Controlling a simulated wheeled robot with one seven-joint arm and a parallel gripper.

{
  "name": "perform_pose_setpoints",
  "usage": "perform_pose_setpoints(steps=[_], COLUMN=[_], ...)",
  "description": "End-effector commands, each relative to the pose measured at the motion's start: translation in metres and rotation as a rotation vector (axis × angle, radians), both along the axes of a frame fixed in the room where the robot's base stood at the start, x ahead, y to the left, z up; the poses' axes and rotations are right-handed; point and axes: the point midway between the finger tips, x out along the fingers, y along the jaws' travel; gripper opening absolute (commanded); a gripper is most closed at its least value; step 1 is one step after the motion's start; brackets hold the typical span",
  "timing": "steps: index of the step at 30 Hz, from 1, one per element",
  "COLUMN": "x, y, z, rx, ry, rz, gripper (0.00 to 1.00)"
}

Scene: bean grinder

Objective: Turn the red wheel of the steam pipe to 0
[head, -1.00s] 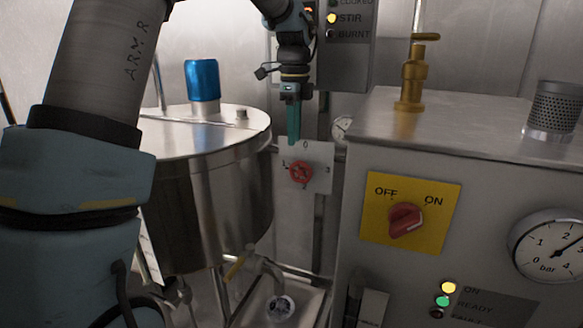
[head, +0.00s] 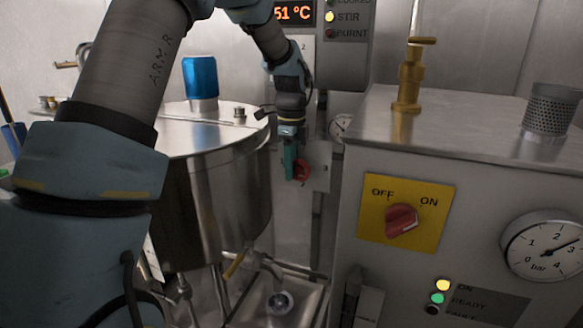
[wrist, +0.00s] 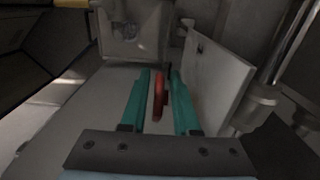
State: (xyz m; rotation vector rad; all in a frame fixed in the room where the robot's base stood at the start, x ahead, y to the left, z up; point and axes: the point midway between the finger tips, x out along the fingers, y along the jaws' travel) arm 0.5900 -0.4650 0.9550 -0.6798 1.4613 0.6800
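The red wheel (head: 302,171) sits on a pale number plate (head: 321,166) on the back wall, between the kettle and the steel cabinet. In the head view my gripper (head: 289,172) covers the wheel's left side and the upper-left of the plate. The 3 at right shows; the 0 is hidden. In the wrist view the wheel (wrist: 159,95) is edge-on between the two teal fingers of my gripper (wrist: 160,85). The fingers stand apart with the wheel between them, with narrow gaps visible beside it.
A round steel kettle (head: 205,190) with a blue-capped motor (head: 200,78) stands at left. At right is a steel cabinet (head: 465,190) with a red OFF/ON knob (head: 401,219), brass valve (head: 411,75) and pressure gauge (head: 548,246). A tap and sink (head: 290,315) lie below.

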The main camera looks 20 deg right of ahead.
Motion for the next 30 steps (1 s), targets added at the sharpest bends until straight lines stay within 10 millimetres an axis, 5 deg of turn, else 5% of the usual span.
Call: perform_pose_setpoints(steps=[7, 21, 30], x=[0.0000, -0.0010, -0.0040], y=[0.0000, -0.0005, -0.0035], z=[0.0002, 0.0008, 0.0049], rx=[0.000, 0.012, 0.194], ry=[0.000, -0.007, -0.155], rz=[0.000, -0.003, -0.007], gripper=[0.01, 0.00, 0.00])
